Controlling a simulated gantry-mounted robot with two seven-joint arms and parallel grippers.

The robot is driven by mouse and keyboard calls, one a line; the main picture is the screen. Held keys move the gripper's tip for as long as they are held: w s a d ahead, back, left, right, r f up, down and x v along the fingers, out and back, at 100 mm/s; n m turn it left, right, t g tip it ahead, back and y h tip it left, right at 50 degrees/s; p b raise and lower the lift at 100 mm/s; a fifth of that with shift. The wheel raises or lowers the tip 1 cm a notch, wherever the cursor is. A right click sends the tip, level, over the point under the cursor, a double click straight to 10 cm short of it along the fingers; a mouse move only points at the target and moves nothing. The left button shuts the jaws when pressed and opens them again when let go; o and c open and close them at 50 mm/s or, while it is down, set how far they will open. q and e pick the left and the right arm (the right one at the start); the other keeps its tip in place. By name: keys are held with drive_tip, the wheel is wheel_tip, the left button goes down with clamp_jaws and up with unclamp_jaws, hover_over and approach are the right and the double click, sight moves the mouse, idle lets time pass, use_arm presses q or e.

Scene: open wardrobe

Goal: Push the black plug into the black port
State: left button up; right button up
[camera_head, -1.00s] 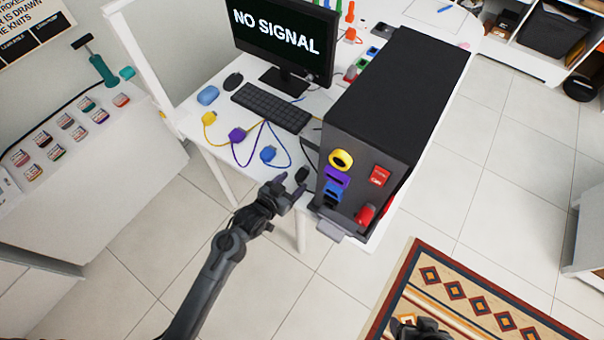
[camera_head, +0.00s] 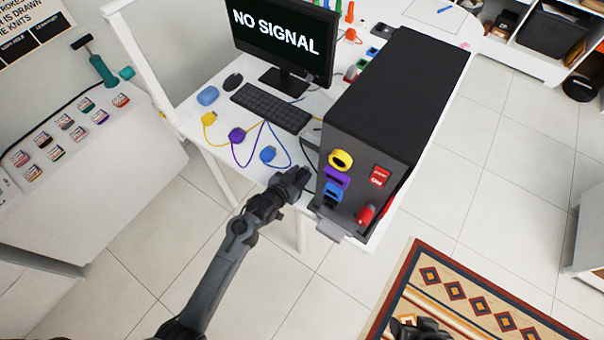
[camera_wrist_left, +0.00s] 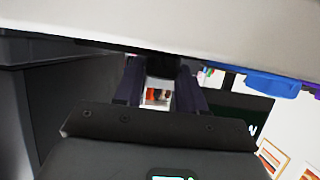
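My left gripper (camera_head: 294,181) is at the table's front edge, just left of the black computer case (camera_head: 393,80). Its two fingers are on either side of a dark thing (camera_wrist_left: 162,66) in the left wrist view, which looks like the black plug. Whether they grip it is unclear. The gripper covers the plug in the head view. Yellow (camera_head: 341,159), purple (camera_head: 336,178) and blue (camera_head: 332,193) ports stack on the case front. The black port is hard to make out below them. My right gripper (camera_head: 418,329) shows only partly, at the bottom edge; its fingers are unclear.
Yellow (camera_head: 209,118), purple (camera_head: 236,134) and blue (camera_head: 267,154) plugs with cables lie on the white table left of my gripper. A keyboard (camera_head: 271,107) and a monitor (camera_head: 284,38) stand behind. A red switch (camera_head: 365,214) juts from the case front.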

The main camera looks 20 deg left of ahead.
use_arm(q)
drive_tip(key=c, duration=0.4)
drive_tip(key=shift+r, duration=0.1)
wheel_tip(320, 180, up, 8)
drive_tip(key=shift+r+p, duration=0.15)
drive_tip(key=shift+p, duration=0.2)
drive_tip(key=shift+s+r, duration=0.2)
drive_tip(key=shift+r, duration=0.15)
drive_tip(key=p, duration=0.8)
approach(297, 178)
drive_tip(key=v, duration=0.9)
drive_tip(key=shift+s+d+r+p, duration=0.55)
drive_tip(key=shift+d+p, duration=0.65)
drive_tip(key=shift+d, duration=1.2)
drive_tip(key=shift+s+d+r+p, duration=0.55)
drive_tip(key=shift+d+p, duration=0.7)
drive_tip(key=shift+d, duration=1.1)
drive_tip(key=shift+s+d+r+p, duration=0.3)
drive_tip(key=shift+d+r+p, duration=0.7)
drive_tip(key=shift+d, duration=1.4)
